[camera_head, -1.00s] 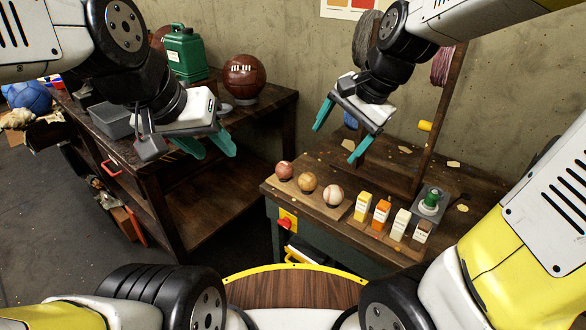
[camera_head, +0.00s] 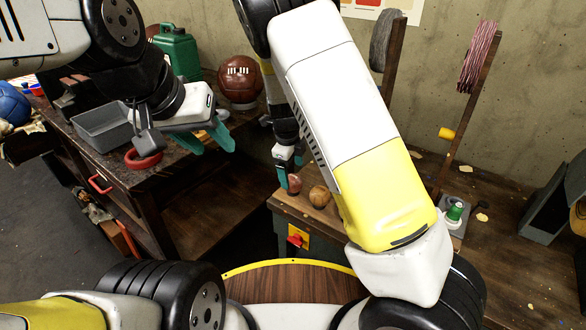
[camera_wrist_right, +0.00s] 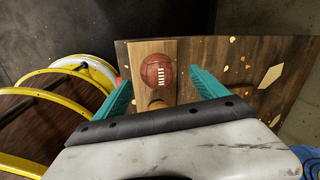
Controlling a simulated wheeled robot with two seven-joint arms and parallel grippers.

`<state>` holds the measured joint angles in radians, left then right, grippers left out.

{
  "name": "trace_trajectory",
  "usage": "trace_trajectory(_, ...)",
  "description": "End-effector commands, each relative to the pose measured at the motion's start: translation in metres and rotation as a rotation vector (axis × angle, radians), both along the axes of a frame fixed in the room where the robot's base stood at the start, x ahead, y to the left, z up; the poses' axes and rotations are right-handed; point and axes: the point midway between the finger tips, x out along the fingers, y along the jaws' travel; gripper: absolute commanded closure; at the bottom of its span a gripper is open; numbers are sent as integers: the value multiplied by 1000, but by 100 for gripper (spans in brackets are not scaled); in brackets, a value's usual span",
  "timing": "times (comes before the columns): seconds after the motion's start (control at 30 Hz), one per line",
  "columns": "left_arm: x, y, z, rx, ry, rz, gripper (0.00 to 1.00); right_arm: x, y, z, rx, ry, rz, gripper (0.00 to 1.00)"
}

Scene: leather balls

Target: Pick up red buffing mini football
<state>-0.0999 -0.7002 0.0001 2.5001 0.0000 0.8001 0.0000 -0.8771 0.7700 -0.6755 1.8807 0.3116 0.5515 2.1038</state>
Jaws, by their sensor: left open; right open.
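The small red-brown mini football (camera_head: 294,184) rests at the left end of a wooden holder on the right bench. It also shows in the right wrist view (camera_wrist_right: 158,72), where its white lacing is visible. My right gripper (camera_head: 291,171) is open, above and close around the ball. In the wrist view its teal fingers lie on either side of the ball, with gaps. A tan ball (camera_head: 319,196) sits just right of the red one and is mostly hidden in the wrist view. My left gripper (camera_head: 212,143) is open and empty over the left bench.
My right arm covers much of the right bench, including the area right of the tan ball. A large brown football (camera_head: 240,80), green can (camera_head: 178,54) and grey tray (camera_head: 104,127) are on the left bench (camera_head: 165,178).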

Motion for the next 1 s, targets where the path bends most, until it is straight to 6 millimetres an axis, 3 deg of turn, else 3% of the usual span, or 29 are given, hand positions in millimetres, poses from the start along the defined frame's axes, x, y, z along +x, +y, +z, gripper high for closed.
trace_trajectory(0.4, 0, 0, 0, 0, 0, 0, 56, 7, -1, -51, 0, 3, 1, 18)
trace_trajectory(0.67, 0, 0, 0, 0, 0, 0, 56, 8, -1, -56, 2, 1, 2, 18)
trace_trajectory(0.93, 0, 0, 0, 0, 0, 0, 56, 8, -1, -56, 1, 2, 2, 67)
trace_trajectory(1.0, 0, 0, 0, 0, 0, 0, 56, 8, -1, -56, 1, 2, 2, 71)
